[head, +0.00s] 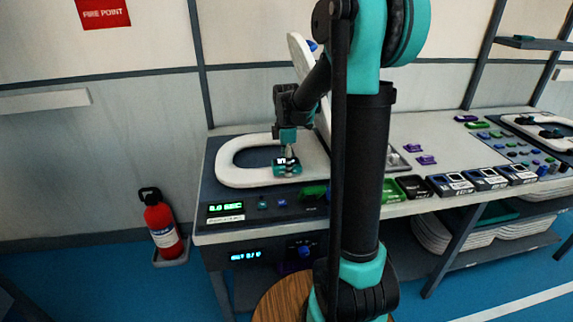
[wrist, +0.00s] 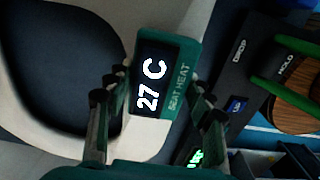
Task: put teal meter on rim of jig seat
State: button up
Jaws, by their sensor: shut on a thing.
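The teal meter (head: 287,168) is between the fingers of my gripper (head: 288,158). In the wrist view the meter (wrist: 165,85) shows a dark display reading 27 C and the label SEAT HEAT, with a finger on each side. The jig seat (head: 228,160) is a white ring with a dark opening, lying on the dark panel of the bench. In the head view the meter overlaps the front right part of its rim. The rim (wrist: 108,45) also shows beneath the meter in the wrist view. I cannot tell whether the meter touches it.
A panel with a green display (head: 225,208) and small buttons runs along the bench front. A green tray (head: 391,190) and several dark boxed meters (head: 450,184) stand to the right. Purple pieces (head: 426,160) lie behind them. A fire extinguisher (head: 161,225) stands at left.

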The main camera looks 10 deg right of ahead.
jog(key=o, duration=1.4)
jog(key=shift+f, duration=0.1)
jog(key=shift+c, duration=0.2)
jog(key=shift+r, duration=3.9)
